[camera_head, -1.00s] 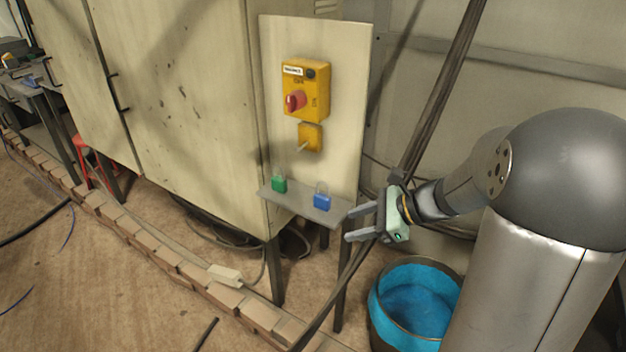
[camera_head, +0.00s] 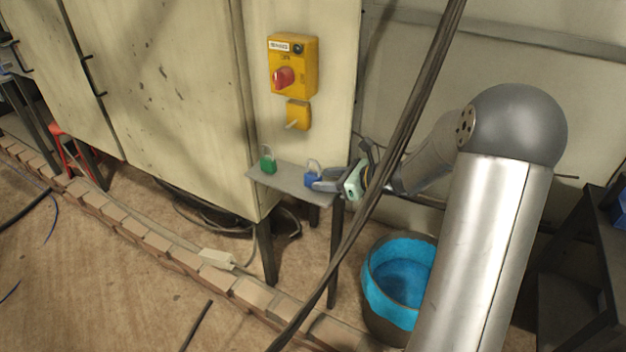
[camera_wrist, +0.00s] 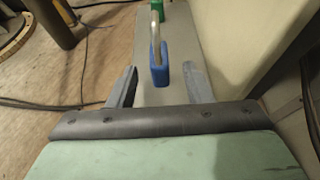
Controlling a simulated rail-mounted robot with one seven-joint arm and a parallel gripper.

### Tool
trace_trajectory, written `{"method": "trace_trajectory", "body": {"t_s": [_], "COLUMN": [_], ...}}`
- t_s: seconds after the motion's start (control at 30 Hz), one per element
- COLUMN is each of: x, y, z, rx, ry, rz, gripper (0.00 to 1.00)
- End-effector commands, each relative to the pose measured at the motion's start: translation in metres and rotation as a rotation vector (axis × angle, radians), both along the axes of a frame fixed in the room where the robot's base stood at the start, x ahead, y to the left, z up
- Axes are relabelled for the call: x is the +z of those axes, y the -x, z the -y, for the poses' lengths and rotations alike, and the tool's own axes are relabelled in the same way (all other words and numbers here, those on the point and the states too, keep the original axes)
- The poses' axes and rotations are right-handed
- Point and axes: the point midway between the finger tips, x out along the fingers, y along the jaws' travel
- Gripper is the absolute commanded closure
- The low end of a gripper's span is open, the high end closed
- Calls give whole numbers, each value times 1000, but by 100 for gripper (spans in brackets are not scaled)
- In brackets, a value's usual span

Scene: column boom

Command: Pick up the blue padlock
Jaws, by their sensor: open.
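The blue padlock (camera_head: 312,180) stands upright on a small grey shelf (camera_head: 287,181) below the yellow switch box. Its shackle points up. In the wrist view the blue padlock (camera_wrist: 161,74) stands ahead of and between my open fingers. My gripper (camera_head: 322,181) has come in from the right at shelf height, with its fingertips at the padlock in the head view. In the wrist view my gripper (camera_wrist: 160,88) has a finger on each side and is not closed on the padlock. Whether either finger touches it, I cannot tell.
A green padlock (camera_head: 268,165) stands on the same shelf, left of the blue one. A yellow switch box (camera_head: 293,66) with a red knob is on the panel above. Dark cables (camera_head: 398,150) cross in front of my arm. A blue-lined bin (camera_head: 378,312) stands below.

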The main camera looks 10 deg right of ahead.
Motion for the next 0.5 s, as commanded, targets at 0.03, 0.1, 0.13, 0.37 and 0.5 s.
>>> {"method": "trace_trajectory", "body": {"t_s": [0.03, 0.1, 0.13, 0.37, 0.5], "x": [0, -2, -3, -16, -19], "y": [-1, -4, -6, -27, -32], "z": [-2, -5, -8, -32, -37], "rx": [0, 1, 1, 2, 0], "ry": [0, -2, -2, -2, 0], "rz": [0, 0, -1, -1, 0], "gripper": [55, 55, 55, 55, 55]}}
